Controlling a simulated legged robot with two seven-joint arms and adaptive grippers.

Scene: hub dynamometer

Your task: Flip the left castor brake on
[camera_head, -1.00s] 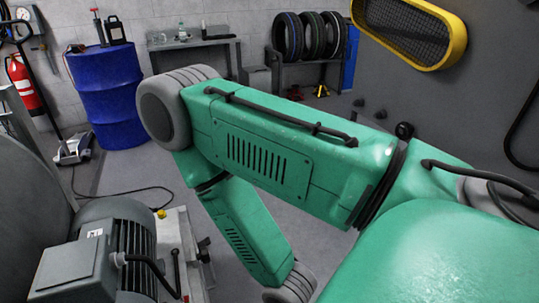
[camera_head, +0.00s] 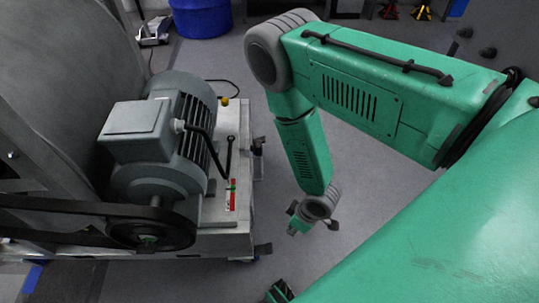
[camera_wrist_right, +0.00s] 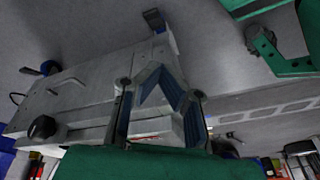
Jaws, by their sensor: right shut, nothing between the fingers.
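The grey cart (camera_head: 222,236) carries a motor and stands left of my right arm. My right gripper (camera_head: 299,228) is shut and empty, over the floor right of the cart, apart from both pedals. Its fingers (camera_wrist_right: 165,88) overlap the cart in the wrist view, where a black pedal (camera_wrist_right: 154,19) shows. A green and dark part at the bottom edge may be my left gripper (camera_head: 280,292).
The grey motor (camera_head: 150,145) and a black belt pulley (camera_head: 150,230) sit on the cart. A blue drum (camera_head: 200,16) stands at the back. A cable lies on the floor behind the cart. Floor right of the cart is clear.

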